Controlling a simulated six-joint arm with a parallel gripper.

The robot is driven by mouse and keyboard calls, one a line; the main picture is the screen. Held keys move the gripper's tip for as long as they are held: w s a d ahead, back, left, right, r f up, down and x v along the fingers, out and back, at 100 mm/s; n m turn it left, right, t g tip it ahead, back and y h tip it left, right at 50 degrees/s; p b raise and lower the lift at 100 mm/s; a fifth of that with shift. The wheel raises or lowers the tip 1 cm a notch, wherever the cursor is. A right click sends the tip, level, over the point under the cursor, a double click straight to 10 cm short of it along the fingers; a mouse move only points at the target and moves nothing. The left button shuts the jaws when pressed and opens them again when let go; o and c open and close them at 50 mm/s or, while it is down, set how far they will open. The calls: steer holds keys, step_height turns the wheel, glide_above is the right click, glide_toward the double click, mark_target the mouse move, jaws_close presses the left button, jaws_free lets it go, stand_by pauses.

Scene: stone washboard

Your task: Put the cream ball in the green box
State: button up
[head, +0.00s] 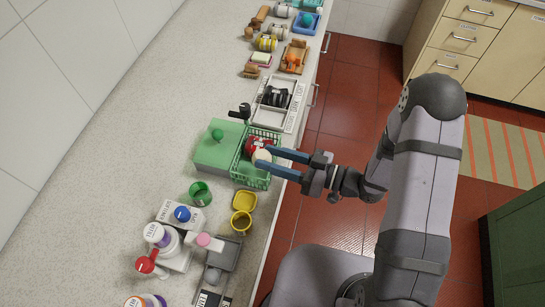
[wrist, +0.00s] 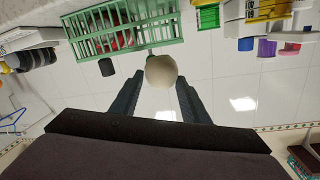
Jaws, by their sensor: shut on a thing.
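The cream ball (head: 261,156) is between the tips of my gripper's blue fingers (head: 264,156). In the wrist view the ball (wrist: 161,71) sits at the far end of the two dark fingers (wrist: 158,84). My gripper is shut on it. In the head view the ball appears over the slatted green box (head: 250,181); its exact height is unclear. In the wrist view the box (wrist: 88,48) shows beyond the ball. A red thing (head: 252,144) lies inside the box, partly hidden by the ball and fingers.
A green lid-like slab with a knob (head: 214,155) lies left of the box. A white rack with black discs (head: 285,92) stands behind it. A green cup (head: 200,193) and a yellow container (head: 242,223) stand in front. The counter's left side is clear.

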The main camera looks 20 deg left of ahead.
steer(key=shift+f, duration=0.3)
steer(key=shift+f+b, duration=0.35)
steer(key=shift+f, duration=0.05)
steer(key=shift+f, duration=0.2)
steer(key=o, duration=1)
steer(key=shift+o, duration=0.2)
steer(key=shift+r, duration=0.1)
